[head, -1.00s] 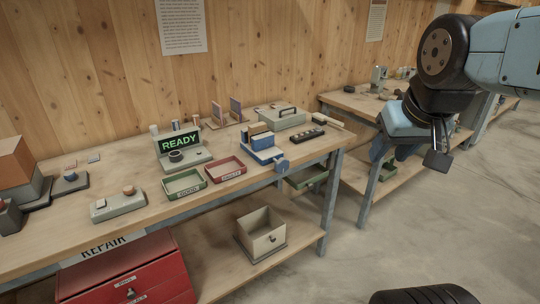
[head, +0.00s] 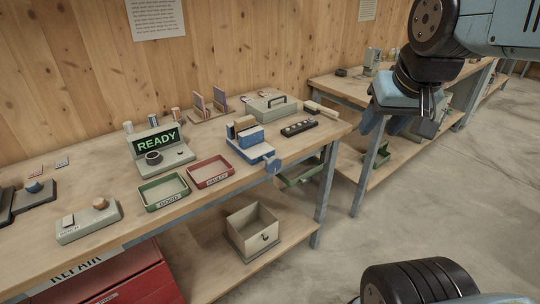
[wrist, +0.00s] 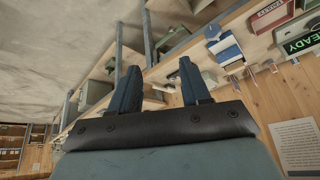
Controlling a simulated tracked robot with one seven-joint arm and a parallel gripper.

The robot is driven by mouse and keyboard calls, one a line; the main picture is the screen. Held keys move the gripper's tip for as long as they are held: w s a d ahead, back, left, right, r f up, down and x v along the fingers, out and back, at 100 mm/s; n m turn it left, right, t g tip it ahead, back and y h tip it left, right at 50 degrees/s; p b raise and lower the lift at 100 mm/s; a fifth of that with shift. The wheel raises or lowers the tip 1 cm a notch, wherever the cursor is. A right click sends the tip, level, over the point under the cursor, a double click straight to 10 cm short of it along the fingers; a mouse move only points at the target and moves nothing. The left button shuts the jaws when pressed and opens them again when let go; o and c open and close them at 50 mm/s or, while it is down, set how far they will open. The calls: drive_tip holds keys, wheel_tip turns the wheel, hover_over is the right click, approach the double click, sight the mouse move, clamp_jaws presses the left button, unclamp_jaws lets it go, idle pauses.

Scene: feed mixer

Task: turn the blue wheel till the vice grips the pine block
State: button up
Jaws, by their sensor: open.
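Green (head: 163,194) and red (head: 210,172) trays and a READY display unit (head: 160,148) stand left of the vice. A dark strip (head: 299,128) and a grey-green case (head: 271,105) lie behind it. A second bench (head: 350,92) stands to the right. Open floor lies in front.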

drive_tip(key=w+a+m+g+y, duration=0.1)
drive_tip(key=w+a+m+g, duration=0.15)
drive_tip(key=w, duration=0.55)
drive_tip(key=m+g+h, duration=0.1)
drive_tip(key=m+g, duration=0.2)
drive_tip(key=m, duration=0.5)
hover_over(272, 158)
wheel_tip(272, 158, down, 13)
wheel_tip(272, 158, down, 13)
drive_tip(key=shift+f, duration=0.15)
drive_tip(key=shift+c, duration=0.5)
